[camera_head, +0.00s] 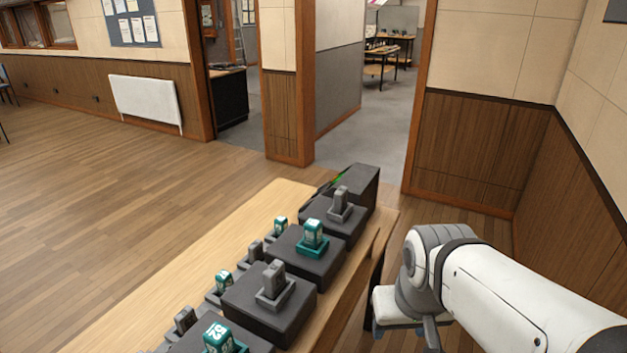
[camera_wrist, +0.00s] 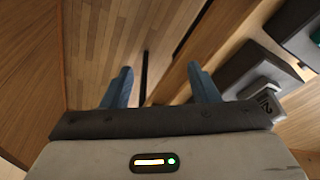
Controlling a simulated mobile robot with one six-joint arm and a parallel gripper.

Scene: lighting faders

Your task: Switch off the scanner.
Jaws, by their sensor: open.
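In the head view a row of dark boxes runs along a wooden bench. They carry upright lever-like faders: a teal one (camera_head: 313,236), a grey one (camera_head: 273,280), another grey one (camera_head: 341,203) and a nearer teal one labelled 29 (camera_head: 219,338). I cannot tell which one belongs to the scanner. My gripper (camera_wrist: 161,86) is open and empty in the wrist view, its two blue-grey fingers apart above the floor and bench edge. A grey labelled fader (camera_wrist: 266,104) is just right of the right finger, apart from the space between the fingers.
Smaller teal and grey faders (camera_head: 222,281) line the left side of the boxes. A dark box with a green mark (camera_head: 358,188) stands at the bench's far end. The wooden bench (camera_head: 205,255) is bare on its left. A panelled wall (camera_head: 590,175) is close on the right.

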